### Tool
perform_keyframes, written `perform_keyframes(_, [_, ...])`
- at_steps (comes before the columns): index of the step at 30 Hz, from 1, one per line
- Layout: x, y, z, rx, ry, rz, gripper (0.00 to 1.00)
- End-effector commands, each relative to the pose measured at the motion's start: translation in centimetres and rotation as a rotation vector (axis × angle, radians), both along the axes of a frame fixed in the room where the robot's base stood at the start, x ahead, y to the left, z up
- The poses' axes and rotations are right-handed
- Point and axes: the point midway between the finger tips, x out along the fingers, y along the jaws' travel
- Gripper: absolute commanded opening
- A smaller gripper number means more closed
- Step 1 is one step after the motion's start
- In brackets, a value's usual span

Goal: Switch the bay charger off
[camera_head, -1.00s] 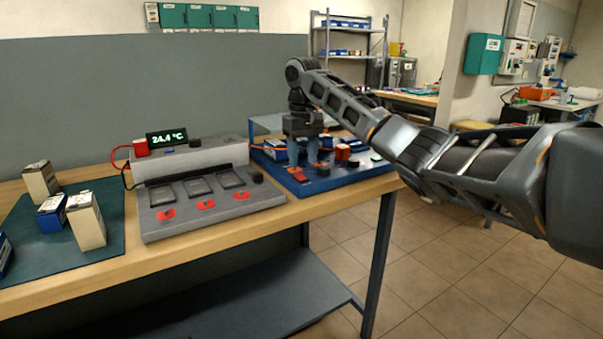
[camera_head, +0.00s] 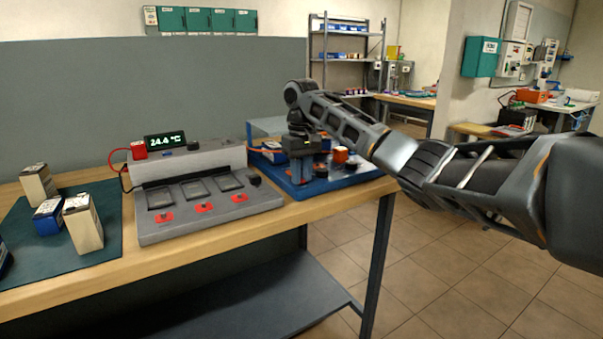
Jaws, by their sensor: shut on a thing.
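My gripper (camera_head: 308,172) points down over the blue board (camera_head: 345,181) on the bench. Its jaws are shut on a small part on this board, which they mostly hide; it seems to be the dark knob on a red base. The grey charger (camera_head: 210,215) stands to the left of the board. My gripper is apart from the grey charger.
Several batteries (camera_head: 83,222) stand on a green mat (camera_head: 105,240) at left. An orange-and-white part (camera_head: 341,155) is close right of my gripper. A shelf rack stands behind.

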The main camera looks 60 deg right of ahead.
Motion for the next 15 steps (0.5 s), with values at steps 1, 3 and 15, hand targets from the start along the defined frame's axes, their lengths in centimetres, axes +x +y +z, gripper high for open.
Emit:
perform_keyframes(1, [0.01,0.01,0.01,0.0,0.0,0.0,0.07])
perform_keyframes(3, [0.01,0.01,0.02,0.0,0.0,0.0,0.0])
perform_keyframes(15, [0.42,-0.27,0.91,0.038,0.061,-0.005,0.0])
